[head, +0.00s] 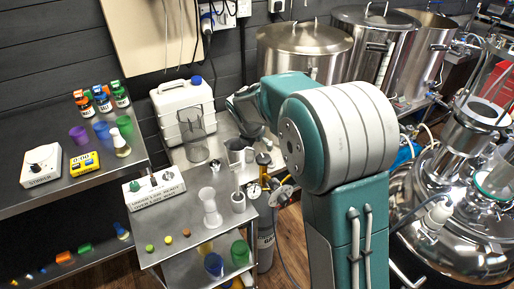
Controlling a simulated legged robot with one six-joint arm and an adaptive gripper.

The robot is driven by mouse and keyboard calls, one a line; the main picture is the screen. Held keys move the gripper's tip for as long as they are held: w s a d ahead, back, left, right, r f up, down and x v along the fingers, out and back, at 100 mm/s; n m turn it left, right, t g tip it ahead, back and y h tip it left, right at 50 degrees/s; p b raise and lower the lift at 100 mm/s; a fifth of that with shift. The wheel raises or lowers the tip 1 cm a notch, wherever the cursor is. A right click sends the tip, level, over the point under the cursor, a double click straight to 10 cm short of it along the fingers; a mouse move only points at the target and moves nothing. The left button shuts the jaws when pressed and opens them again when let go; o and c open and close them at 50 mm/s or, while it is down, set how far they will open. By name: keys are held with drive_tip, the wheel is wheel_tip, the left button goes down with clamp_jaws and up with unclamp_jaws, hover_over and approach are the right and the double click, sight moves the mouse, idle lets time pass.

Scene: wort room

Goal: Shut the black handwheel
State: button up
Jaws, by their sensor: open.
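My teal and white arm reaches toward the back of the small steel cart, and my gripper (258,138) is at its far end, small and partly hidden by my own arm. It is open, and I see nothing held in it. A grey gas cylinder (266,245) stands on the floor just right of the cart. Round gauges (254,190) sit at its top, below my gripper in the picture. I cannot make out the black handwheel for certain; it is too small or hidden around the cylinder top and my arm.
Steel pots (303,48) line the back, and a shiny vessel (465,225) fills the right. A bench (40,207) is at left.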

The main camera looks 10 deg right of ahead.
sight(263, 158)
drive_tip(key=shift+n, duration=0.4)
drive_tip(key=x, duration=1.1)
drive_tip(key=shift+w+a+f, duration=0.15)
drive_tip(key=shift+w, duration=0.25)
drive_tip(key=shift+w+d+f, duration=0.1)
drive_tip(key=shift+d+f, duration=0.1)
drive_tip(key=shift+d, duration=0.1)
drive_tip(key=c, duration=1)
